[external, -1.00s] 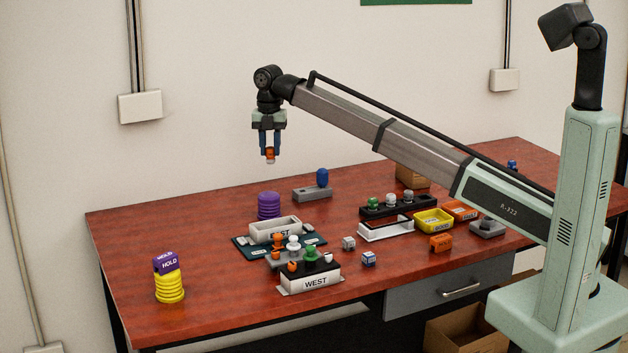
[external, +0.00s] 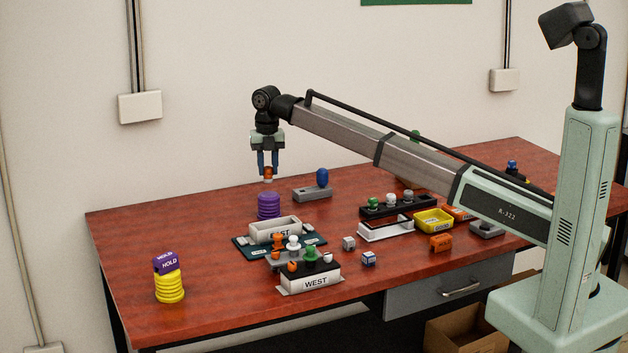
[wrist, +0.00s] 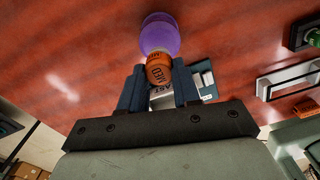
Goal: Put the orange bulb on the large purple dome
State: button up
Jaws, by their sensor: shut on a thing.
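My gripper (external: 267,170) points straight down and is shut on the orange bulb (external: 267,175), which has a pale lower end. In the wrist view the orange bulb (wrist: 159,69) shows dark lettering and sits between the fingertips. The large purple dome (external: 268,206), a ribbed stack, stands on the table just below the bulb, with a small gap between them in the external view. In the wrist view the purple dome (wrist: 160,35) lies behind the bulb and is partly hidden by it.
A grey block with a blue knob (external: 321,178) stands right of the dome. A yellow ribbed stack with a purple HOLD cap (external: 168,265) is far left.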

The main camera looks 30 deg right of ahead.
aim_at(268, 168)
jog(key=shift+f, duration=1.75)
jog(key=shift+f, duration=0.1)
jog(key=o, duration=1)
jog(key=shift+o, duration=0.2)
notch_tip(268, 168, up, 12)
jog(key=shift+r, duration=0.1)
